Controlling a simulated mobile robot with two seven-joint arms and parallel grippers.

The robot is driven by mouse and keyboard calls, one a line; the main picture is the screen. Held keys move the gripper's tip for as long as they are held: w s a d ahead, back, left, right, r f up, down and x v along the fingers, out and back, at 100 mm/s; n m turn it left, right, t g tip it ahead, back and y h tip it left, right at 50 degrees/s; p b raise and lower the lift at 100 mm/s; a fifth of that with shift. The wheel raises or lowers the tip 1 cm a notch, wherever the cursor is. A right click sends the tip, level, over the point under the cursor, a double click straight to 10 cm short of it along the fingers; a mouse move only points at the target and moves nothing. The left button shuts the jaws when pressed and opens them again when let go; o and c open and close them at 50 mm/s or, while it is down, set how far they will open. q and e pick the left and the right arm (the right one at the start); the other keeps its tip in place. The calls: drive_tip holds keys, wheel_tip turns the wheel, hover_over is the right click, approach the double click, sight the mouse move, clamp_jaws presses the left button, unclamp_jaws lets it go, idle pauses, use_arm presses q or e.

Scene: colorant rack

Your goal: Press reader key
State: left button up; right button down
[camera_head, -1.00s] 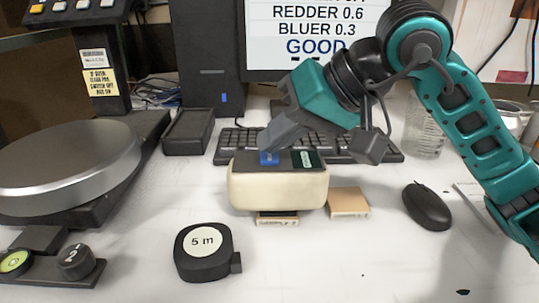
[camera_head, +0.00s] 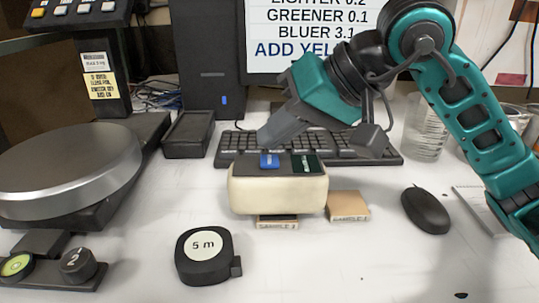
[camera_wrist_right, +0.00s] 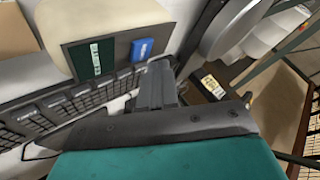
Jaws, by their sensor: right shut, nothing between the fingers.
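The reader (camera_head: 278,193) is a cream block with a dark top, standing in front of the keyboard. Its top carries a blue key (camera_head: 269,161) and a dark green key (camera_head: 306,163). My right gripper (camera_head: 264,142) is shut and empty, its tip just above and behind the blue key, apparently clear of it. In the right wrist view the shut fingers (camera_wrist_right: 157,82) end close to the blue key (camera_wrist_right: 142,49), with the green key (camera_wrist_right: 92,57) beside it. The screen (camera_head: 310,35) reads LIGHTER 0.2, GREENER 0.1, BLUER 3.1 and a partly hidden ADD YEL line. My left gripper is out of view.
Sample blocks (camera_head: 348,206) lie under and beside the reader. The keyboard (camera_head: 380,154) is behind it, a mouse (camera_head: 426,207) right, a tape measure (camera_head: 205,256) front left. A round metal plate (camera_head: 65,165) stands left, a glass beaker (camera_head: 425,128) right. The front middle is clear.

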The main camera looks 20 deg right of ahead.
sight(277, 161)
wheel_tip(277, 161, up, 5)
drive_tip(key=p, duration=0.3)
idle(0.4)
idle(0.5)
